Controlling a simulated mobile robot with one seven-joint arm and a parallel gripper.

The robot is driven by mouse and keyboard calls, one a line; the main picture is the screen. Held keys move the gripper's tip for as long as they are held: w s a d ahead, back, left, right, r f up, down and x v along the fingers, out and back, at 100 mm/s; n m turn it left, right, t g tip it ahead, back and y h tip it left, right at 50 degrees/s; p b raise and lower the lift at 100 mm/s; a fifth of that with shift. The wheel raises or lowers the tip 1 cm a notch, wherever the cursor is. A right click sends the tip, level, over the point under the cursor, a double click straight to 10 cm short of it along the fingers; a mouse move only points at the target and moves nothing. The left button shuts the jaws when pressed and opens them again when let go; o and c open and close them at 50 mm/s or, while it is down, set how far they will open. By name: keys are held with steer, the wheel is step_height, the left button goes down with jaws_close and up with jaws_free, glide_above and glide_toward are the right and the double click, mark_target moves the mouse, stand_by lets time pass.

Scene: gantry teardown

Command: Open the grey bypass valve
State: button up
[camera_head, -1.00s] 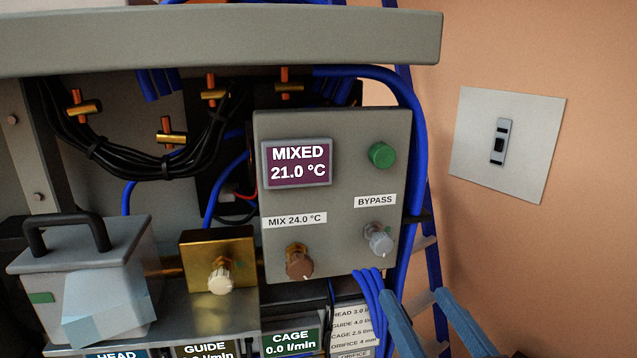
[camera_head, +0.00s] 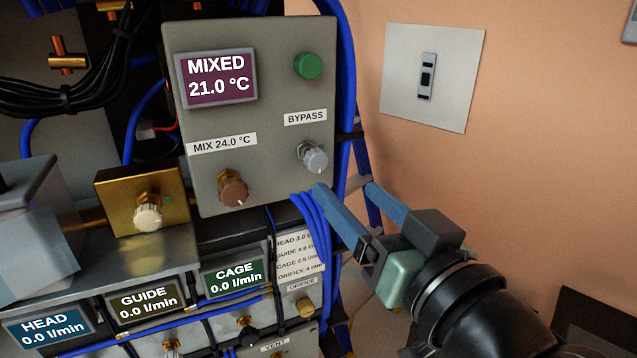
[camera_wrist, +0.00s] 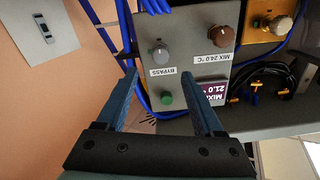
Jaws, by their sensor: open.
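The grey bypass valve (camera_head: 313,157) is a small grey knob under the BYPASS label (camera_head: 305,118), at the lower right of the grey control panel (camera_head: 270,120). In the wrist view the grey knob (camera_wrist: 159,54) shows beyond the fingertips, with the picture upside down. My gripper (camera_head: 350,200) has two blue fingers, spread apart and empty. In the head view it is just below and right of the knob, with the left fingertip near it. In the wrist view the fingers (camera_wrist: 160,85) reach toward the panel. I see no contact with the knob.
A brown MIX knob (camera_head: 233,190) is left of the valve, and a green button (camera_head: 308,66) is above it. Blue hoses (camera_head: 318,225) bunch below the panel and another runs along its right edge. A wall switch (camera_head: 427,77) is at the right.

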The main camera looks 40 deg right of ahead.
mark_target(320, 163)
steer(key=p+x, duration=0.1)
steer(key=x, duration=0.8)
steer(key=shift+w+d, duration=0.1)
steer(key=shift+w, duration=0.3)
steer(key=shift+c, duration=0.3)
jaws_close()
